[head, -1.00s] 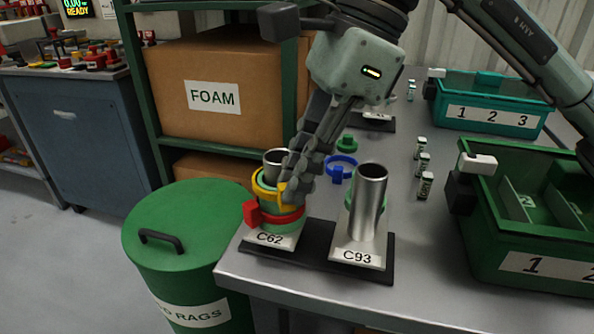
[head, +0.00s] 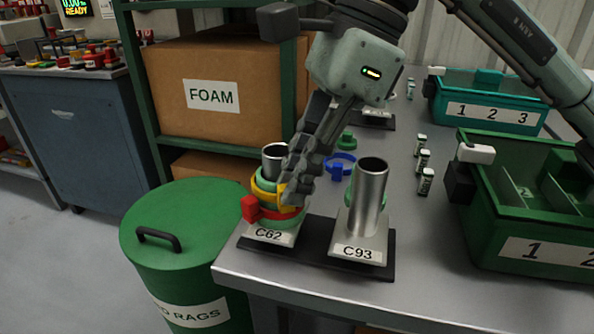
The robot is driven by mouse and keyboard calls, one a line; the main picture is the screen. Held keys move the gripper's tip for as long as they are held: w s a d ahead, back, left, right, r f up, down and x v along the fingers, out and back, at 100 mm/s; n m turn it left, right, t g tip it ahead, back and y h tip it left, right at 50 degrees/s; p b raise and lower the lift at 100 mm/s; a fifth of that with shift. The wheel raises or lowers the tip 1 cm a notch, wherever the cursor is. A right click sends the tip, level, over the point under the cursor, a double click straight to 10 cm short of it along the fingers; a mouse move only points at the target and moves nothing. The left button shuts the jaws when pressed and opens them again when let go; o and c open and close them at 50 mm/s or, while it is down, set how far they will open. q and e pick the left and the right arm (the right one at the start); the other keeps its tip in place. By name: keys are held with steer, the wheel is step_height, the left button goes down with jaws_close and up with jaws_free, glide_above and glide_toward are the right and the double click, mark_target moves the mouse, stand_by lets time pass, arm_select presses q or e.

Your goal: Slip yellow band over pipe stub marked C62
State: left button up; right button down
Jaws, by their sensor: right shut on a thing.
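The metal pipe stub marked C62 (head: 275,153) stands upright on the left of a black base plate. The yellow band (head: 264,190) is around this stub, just above a red band (head: 268,214) with a red block at its left. Green (head: 262,173) shows around the stub above the yellow band, and again below the red one. My right gripper (head: 293,190) is shut on the yellow band at its right side. Its fingers hide part of the stub and bands. My left gripper is not in view.
Pipe stub C93 (head: 369,190) stands close on the right. A blue band (head: 340,165) and a small green one (head: 346,141) lie behind. A green bin (head: 520,250) is at right, a green rag drum (head: 190,205) at left beyond the bench edge.

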steer(key=shift+f, duration=0.25)
steer(key=c, duration=1)
jaws_free()
steer(key=shift+c, duration=0.2)
steer(key=shift+r, duration=0.2)
step_height(320, 180, up, 11)
steer(key=p, duration=0.6)
steer(key=shift+f+p, duration=0.15)
steer(key=shift+p, duration=0.25)
steer(key=shift+w, duration=0.1)
